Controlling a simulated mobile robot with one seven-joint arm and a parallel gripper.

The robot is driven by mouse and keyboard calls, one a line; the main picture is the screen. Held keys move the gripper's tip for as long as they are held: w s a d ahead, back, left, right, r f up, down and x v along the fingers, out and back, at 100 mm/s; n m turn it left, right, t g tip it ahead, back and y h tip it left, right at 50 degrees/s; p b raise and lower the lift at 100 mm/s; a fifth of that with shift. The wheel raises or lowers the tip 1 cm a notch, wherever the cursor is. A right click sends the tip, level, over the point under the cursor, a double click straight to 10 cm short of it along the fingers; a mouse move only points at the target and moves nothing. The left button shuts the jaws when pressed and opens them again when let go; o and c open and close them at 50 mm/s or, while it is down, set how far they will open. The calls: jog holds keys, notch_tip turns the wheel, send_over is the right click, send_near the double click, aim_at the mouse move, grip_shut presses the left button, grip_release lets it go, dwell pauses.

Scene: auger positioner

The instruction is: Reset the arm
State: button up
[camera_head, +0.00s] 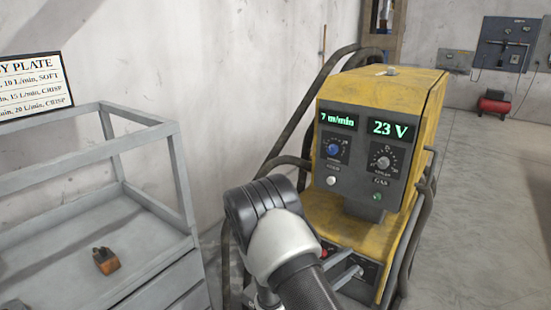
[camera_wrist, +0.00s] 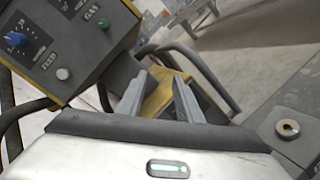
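My arm (camera_head: 275,235) reaches forward, bent, in front of a yellow welding machine (camera_head: 425,100). In the wrist view my gripper (camera_wrist: 160,82) has its two grey fingers apart with nothing held between them. In the head view the fingers show partly, low in front of the machine's lower front; the rest of the hand is hidden behind my arm. The machine's control panel (camera_head: 362,150) reads 7 m/min and 23 V. It has a blue knob (camera_head: 333,149), a grey knob (camera_head: 383,162), a white button and a green button, and also shows in the wrist view (camera_wrist: 75,45).
A grey metal shelf frame (camera_head: 150,140) stands at left, with a small orange-brown object (camera_head: 105,261) on it. Dark tube rails (camera_head: 290,130) surround the machine. A red compressor (camera_head: 494,102) stands by the back wall. The floor at right is clear.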

jog(key=s+d+r+m+g, duration=0.5)
jog(key=r+g, duration=0.1)
jog(key=r, duration=0.2)
jog(key=s+a+r+m+g+y, duration=0.15)
jog(key=s+r+m+y, duration=0.3)
jog(key=s, duration=0.45)
jog(key=s+a+r+m+g+y, duration=0.1)
jog(key=s+r+m+g+y, duration=0.3)
jog(key=s, duration=0.5)
jog(key=s+a+r+m+t+y+p, duration=0.1)
jog(key=s+a+r+t+y, duration=0.4)
jog(key=a+r, duration=0.4)
notch_tip(320, 180, up, 20)
jog(key=w+t+y+p, duration=0.1)
jog(key=p, duration=1.9)
jog(key=shift+w+d, duration=0.15)
jog(key=shift+d, duration=0.15)
jog(key=shift+r, duration=0.1)
